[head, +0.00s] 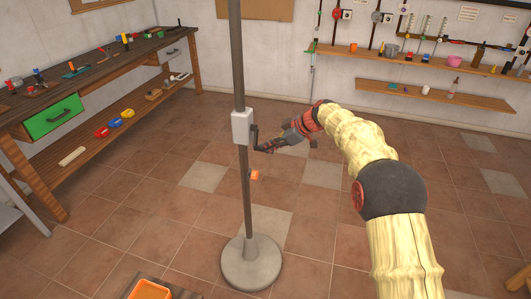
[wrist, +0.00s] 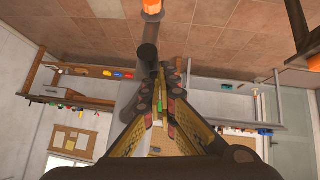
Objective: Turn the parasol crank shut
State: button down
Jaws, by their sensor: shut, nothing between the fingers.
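The parasol pole (head: 246,210) stands upright on a round grey base (head: 251,265). A white crank housing (head: 241,127) is fixed to it, with a dark crank (head: 255,138) on its right side.
A workbench (head: 100,79) with tools and a green drawer (head: 53,115) stands at the left. Wall shelves (head: 435,95) are at the back right. An orange tray (head: 150,290) is at the front edge. The tiled floor around the base is mostly clear.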

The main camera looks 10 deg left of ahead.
jog(key=shift+w+f+b, duration=0.3)
jog(key=shift+f+b, duration=0.05)
jog(key=shift+b, duration=0.05)
dwell(2.3)
jog(key=shift+r, duration=0.1)
dwell(1.0)
